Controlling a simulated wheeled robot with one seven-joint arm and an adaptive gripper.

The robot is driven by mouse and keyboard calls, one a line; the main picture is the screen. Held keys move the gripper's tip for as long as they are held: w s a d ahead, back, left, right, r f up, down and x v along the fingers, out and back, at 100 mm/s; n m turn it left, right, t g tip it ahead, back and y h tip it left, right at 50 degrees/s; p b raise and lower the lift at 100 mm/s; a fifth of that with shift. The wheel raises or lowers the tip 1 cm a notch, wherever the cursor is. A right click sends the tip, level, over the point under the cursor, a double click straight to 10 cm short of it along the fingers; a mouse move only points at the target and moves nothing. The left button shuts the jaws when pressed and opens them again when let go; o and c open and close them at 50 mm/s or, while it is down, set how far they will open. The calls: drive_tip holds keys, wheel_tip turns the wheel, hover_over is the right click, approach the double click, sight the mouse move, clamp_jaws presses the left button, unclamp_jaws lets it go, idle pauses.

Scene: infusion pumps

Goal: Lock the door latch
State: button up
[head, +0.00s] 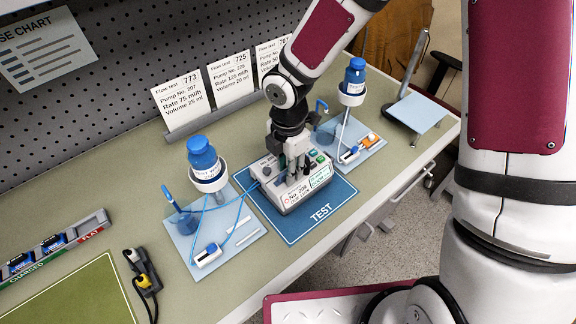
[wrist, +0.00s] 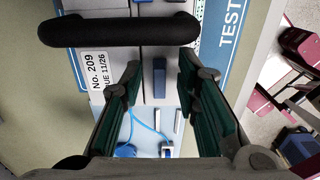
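The infusion pump (head: 293,204) sits on the blue TEST mat (head: 335,208), with its label and small screen facing the front edge. In the wrist view, its grey body (wrist: 135,60) carries a label reading No. 209 (wrist: 98,70) and a black carry handle (wrist: 118,30). A small blue block (wrist: 159,77), which may be the door latch, shows between my fingers. My gripper (wrist: 158,72) is open, its green-padded fingers on either side of that block. The head view shows my gripper (head: 293,168) pointing down, close over the pump. I cannot tell whether it touches, nor the latch's position.
Blue-capped bottles on stands flank the mat at left (head: 203,157) and right (head: 354,76), with tubing and clips on light-blue trays. Flow-test cards (head: 182,100) stand behind. A charging rack (head: 50,248) and black-yellow plugs (head: 143,272) lie at left.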

clamp_jaws()
drive_tip(key=m, duration=0.3)
drive_tip(key=shift+s+m, duration=0.1)
drive_tip(key=shift+m, duration=0.2)
drive_tip(key=m, duration=0.3)
drive_tip(key=shift+m, duration=0.3)
drive_tip(key=m, duration=0.3)
drive_tip(key=m+p, duration=0.1)
drive_tip(key=m, duration=0.1)
drive_tip(key=shift+s+r, duration=0.1)
drive_tip(key=shift+s, duration=0.15)
drive_tip(key=m, duration=0.5)
drive_tip(key=shift+s+a+m+p, duration=0.1)
drive_tip(key=shift+a+m+p, duration=0.05)
drive_tip(key=shift+m+p, duration=0.2)
